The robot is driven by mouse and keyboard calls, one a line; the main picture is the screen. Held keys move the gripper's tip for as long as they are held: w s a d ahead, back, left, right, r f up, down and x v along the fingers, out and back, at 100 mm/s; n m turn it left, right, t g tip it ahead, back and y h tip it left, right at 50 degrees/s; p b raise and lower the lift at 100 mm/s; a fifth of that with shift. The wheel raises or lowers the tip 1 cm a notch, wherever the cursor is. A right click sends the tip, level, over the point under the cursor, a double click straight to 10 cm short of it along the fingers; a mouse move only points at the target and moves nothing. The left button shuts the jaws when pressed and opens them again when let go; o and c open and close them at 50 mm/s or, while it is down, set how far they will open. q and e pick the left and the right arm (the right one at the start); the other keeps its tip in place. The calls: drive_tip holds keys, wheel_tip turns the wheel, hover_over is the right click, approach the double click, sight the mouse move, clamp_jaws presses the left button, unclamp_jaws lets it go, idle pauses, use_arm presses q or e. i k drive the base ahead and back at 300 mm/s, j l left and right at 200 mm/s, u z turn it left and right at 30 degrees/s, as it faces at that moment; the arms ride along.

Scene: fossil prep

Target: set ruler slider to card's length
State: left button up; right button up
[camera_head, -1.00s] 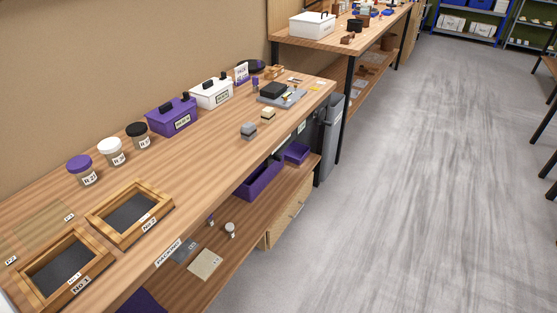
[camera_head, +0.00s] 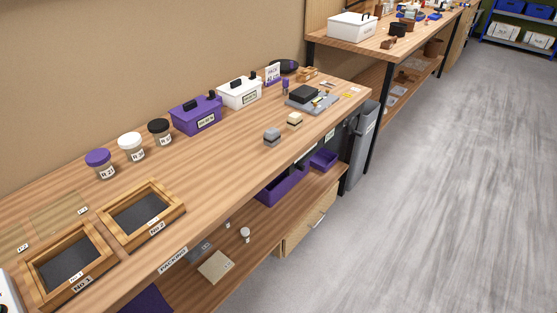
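Neither of my grippers shows in the head view. I cannot make out a ruler with a slider. A small upright card or sign (camera_head: 273,73) stands at the back of the bench, behind the white lidded box; its print is too small to read, and I cannot tell if it is the task's card. A grey tray (camera_head: 326,106) with a black block (camera_head: 304,95) and small yellow pieces lies at the bench's far end. Small flat yellow items (camera_head: 351,93) lie right of it, too small to identify.
The wooden bench (camera_head: 225,165) also holds a purple box (camera_head: 195,115), a white box (camera_head: 239,92), several jars (camera_head: 131,147), two framed trays (camera_head: 141,214) and two small blocks (camera_head: 272,136). A lower shelf holds purple bins (camera_head: 280,189). The grey floor (camera_head: 430,200) at right is clear.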

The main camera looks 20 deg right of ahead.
sight(301, 167)
drive_tip(key=i+l+u, duration=0.15)
drive_tip(key=l, duration=0.4)
drive_tip(key=i+l+u, duration=0.15)
drive_tip(key=l, duration=0.4)
drive_tip(key=i+l+u, duration=0.2)
drive_tip(key=l, duration=0.35)
drive_tip(key=l+u, duration=0.15)
drive_tip(key=l, duration=0.45)
